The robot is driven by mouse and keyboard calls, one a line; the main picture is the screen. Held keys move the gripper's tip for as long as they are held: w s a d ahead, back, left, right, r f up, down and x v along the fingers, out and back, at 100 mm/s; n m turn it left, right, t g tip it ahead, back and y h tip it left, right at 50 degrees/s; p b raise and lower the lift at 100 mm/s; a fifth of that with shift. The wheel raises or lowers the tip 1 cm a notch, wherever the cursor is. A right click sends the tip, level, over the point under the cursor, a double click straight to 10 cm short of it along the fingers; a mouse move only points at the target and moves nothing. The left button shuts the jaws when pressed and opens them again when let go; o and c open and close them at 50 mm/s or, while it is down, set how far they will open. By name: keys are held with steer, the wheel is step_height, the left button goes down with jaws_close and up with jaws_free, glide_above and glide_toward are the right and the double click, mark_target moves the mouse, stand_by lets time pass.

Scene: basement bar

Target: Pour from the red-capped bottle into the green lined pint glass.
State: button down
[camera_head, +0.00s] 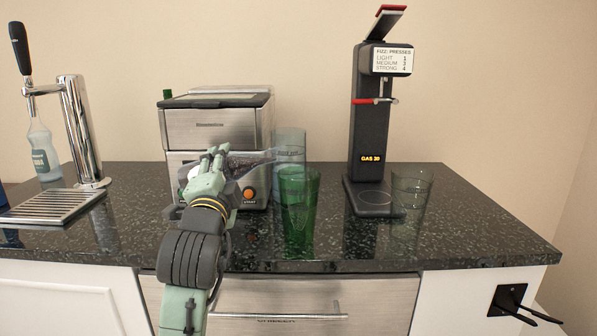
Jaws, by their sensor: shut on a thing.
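My gripper (212,168) is shut on a clear, see-through bottle (252,160), in front of the steel machine. The bottle lies nearly level, its narrow end pointing right. My fingers hide much of its body, and I cannot make out a red cap on it. The green pint glass (299,215) stands upright on the counter, right of my gripper. The bottle's narrow end is close to the glass's upper left rim; I cannot tell whether it is over the opening. No stream of liquid is clearly visible, and the glass's lines cannot be made out.
A bluish clear glass (290,142) stands behind the green one. The steel machine (215,128) is behind my gripper. A black fizz dispenser (367,130) and a clear glass (411,195) stand right. A tap (78,130), drip tray (50,207) and labelled bottle (42,152) stand left.

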steer(key=shift+d+r+m, duration=0.3)
steer(key=shift+r+m, duration=0.35)
steer(key=shift+m, duration=0.15)
steer(key=shift+r+m+h, duration=0.2)
steer(key=shift+m+h, duration=0.3)
steer(key=shift+m, duration=0.5)
stand_by(3.0)
steer(key=shift+r+m, duration=0.25)
steer(key=shift+m, duration=0.05)
stand_by(1.1)
